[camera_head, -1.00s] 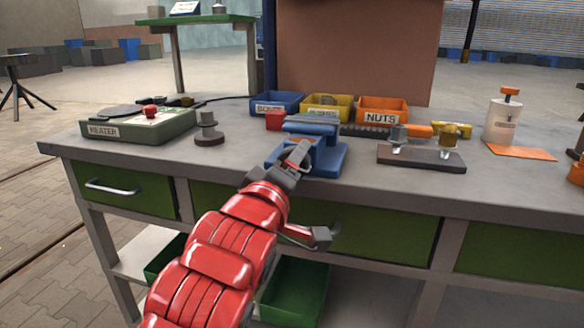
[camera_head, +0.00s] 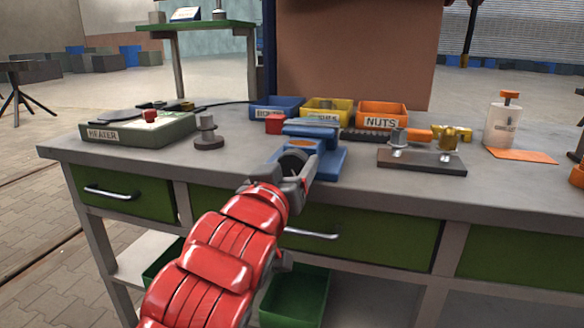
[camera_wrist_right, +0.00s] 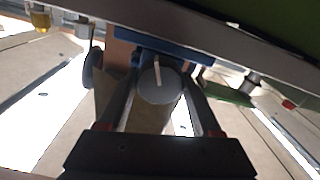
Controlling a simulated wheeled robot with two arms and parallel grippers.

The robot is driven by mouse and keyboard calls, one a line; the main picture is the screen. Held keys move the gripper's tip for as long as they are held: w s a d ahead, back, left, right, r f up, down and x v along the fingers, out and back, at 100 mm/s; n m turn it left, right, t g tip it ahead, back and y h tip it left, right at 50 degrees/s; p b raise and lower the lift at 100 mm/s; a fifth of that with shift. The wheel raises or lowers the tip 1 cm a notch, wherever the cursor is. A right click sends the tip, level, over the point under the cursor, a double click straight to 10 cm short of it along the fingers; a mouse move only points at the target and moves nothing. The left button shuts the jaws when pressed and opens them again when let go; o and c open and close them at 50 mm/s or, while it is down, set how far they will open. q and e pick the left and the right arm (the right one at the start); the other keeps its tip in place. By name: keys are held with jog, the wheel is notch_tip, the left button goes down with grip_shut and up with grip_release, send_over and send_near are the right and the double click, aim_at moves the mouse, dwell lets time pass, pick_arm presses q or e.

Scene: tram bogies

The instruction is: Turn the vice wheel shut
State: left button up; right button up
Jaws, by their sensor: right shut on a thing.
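The blue vice (camera_head: 326,160) stands at the front edge of the workbench. Its round grey wheel (camera_wrist_right: 158,86) faces me in the right wrist view, with a pale line pointing up and slightly left. My right gripper (camera_head: 297,165) is at the front of the vice, its fingers on either side of the wheel. The right wrist view also shows the gripper (camera_wrist_right: 160,97), shut on the wheel, one finger at each side. In the head view the gripper partly hides the wheel. My left gripper is not in view.
The heater (camera_head: 137,129) and a grey stepped part (camera_head: 208,136) lie left of the vice. Blue, yellow and orange bins (camera_head: 382,115) stand behind it. A plate with fittings (camera_head: 421,161) lies to its right. Drawer handles (camera_head: 312,235) project below the bench edge.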

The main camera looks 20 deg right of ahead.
jog(key=shift+f+m, duration=0.1)
jog(key=shift+m, duration=0.5)
jog(key=o, duration=1.4)
jog(key=shift+s+d, duration=0.1)
